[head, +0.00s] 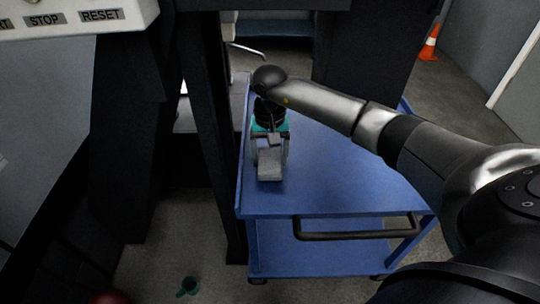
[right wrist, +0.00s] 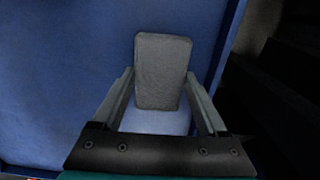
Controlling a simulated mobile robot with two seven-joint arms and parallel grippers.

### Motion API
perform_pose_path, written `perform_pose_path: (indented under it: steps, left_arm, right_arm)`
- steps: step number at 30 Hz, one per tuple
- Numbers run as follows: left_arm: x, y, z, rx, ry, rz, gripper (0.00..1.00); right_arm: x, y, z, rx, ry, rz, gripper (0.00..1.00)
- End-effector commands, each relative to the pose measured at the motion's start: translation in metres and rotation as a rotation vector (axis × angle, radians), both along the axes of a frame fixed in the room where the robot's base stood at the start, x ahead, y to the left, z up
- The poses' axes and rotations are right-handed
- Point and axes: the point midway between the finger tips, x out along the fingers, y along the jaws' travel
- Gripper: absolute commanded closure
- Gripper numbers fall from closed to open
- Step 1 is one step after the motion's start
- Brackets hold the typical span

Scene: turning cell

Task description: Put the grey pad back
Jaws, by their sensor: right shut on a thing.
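The grey pad (head: 270,166) shows in the head view at the lower end of my right gripper, over the left part of the blue cart's top. My right gripper (head: 270,160) points down there, with one finger on each side of the pad. In the right wrist view, the grey pad (right wrist: 163,72) is a rounded grey block between the fingertips of my right gripper (right wrist: 161,90), which is shut on it. I cannot tell whether the pad touches the cart top or hangs just above it. My left gripper is not in view.
The blue cart (head: 340,180) has a clear top right of the gripper, and a black handle (head: 355,233) at its front. A dark machine post (head: 208,130) stands close on the left. A green object (head: 187,286) lies on the floor. An orange cone (head: 429,43) stands far right.

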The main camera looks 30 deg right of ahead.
Motion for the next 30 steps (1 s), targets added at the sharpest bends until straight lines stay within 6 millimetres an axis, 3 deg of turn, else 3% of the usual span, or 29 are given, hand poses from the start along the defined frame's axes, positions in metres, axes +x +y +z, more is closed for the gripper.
perform_pose_path:
  steps: [29, 30]
  left_arm:
    - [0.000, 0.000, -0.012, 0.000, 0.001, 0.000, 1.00]
    - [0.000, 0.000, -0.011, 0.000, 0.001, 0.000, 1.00]
  right_arm:
    - [0.000, 0.000, -0.013, -0.001, 0.001, -0.001, 0.76]
    - [0.000, 0.000, -0.013, -0.001, 0.001, -0.001, 0.19]
